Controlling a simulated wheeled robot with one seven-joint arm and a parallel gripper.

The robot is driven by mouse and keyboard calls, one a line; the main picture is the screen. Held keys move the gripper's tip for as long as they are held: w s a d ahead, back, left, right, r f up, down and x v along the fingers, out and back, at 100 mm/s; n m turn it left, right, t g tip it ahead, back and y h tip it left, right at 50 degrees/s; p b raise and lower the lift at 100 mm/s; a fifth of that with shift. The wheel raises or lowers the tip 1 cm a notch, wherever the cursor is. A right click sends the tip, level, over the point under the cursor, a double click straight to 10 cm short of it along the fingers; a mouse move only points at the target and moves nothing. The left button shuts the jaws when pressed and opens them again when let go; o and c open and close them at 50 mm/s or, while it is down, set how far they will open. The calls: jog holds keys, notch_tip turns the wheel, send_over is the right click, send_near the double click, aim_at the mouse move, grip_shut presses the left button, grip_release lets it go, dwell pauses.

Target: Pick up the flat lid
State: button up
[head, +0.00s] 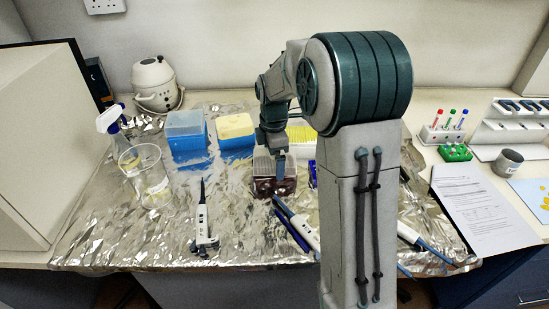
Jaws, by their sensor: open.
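A small dark red-brown box (262,187) stands near the middle of the foil-covered bench. A pale, see-through cover (263,165) shows on its top; it may be the flat lid, but I cannot tell for sure. My gripper (280,176) points down at the right part of this box and hides some of it. It is open, with nothing visibly held. I cannot tell whether the fingers touch the box or the cover.
Blue boxes (187,143) stand behind on the left, one with a yellow top (235,126). A yellow tip rack (301,138) is partly hidden behind my arm. Pipettes (202,215) lie in front. Clear beakers (152,180) and a spray bottle (110,122) are at left. Paper (482,208) lies at right.

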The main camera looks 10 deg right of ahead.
jog(key=c, duration=0.9)
jog(key=shift+r, duration=0.15)
